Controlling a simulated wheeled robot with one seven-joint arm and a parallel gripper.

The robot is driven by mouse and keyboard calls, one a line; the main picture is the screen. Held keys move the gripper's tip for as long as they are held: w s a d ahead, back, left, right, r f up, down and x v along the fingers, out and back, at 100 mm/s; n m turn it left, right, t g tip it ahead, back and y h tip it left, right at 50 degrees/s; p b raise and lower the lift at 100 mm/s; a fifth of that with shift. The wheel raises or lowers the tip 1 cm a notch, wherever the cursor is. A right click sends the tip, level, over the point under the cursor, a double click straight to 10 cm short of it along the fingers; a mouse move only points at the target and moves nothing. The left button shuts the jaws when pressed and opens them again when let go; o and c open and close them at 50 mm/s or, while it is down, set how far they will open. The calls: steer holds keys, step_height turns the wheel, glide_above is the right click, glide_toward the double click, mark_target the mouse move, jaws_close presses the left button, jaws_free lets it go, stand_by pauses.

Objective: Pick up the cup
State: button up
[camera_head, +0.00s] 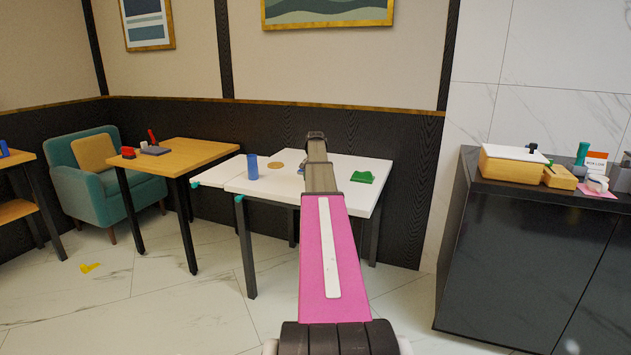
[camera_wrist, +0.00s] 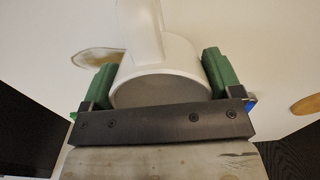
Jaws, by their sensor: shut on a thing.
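A white cup (camera_wrist: 160,62) is between the green fingers of my gripper (camera_wrist: 160,76) in the wrist view. The fingers press on its two sides, so my gripper is shut on it. The cup's round end faces the wrist camera, and a white part extends upward from it in the picture. In the head view my own arm hides the cup and most of the gripper, over the white table (camera_head: 215,172). I cannot tell whether the cup touches the table.
A blue tumbler (camera_head: 252,166), a round wooden coaster (camera_head: 276,165) and a green item (camera_head: 362,177) are on the white table. A wooden table (camera_head: 205,152) and teal armchair (camera_head: 78,187) stand left. A dark cabinet (camera_head: 520,250) with boxes stands right. A yellow object (camera_head: 90,267) lies on the floor.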

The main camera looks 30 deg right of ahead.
steer(key=r, duration=0.2)
steer(key=a+r, duration=0.1)
steer(key=r, duration=0.1)
steer(key=a+r, duration=0.6)
steer(key=a, duration=0.4)
steer(key=shift+a+r, duration=0.15)
steer(key=shift+a, duration=0.2)
steer(key=shift+s, duration=0.1)
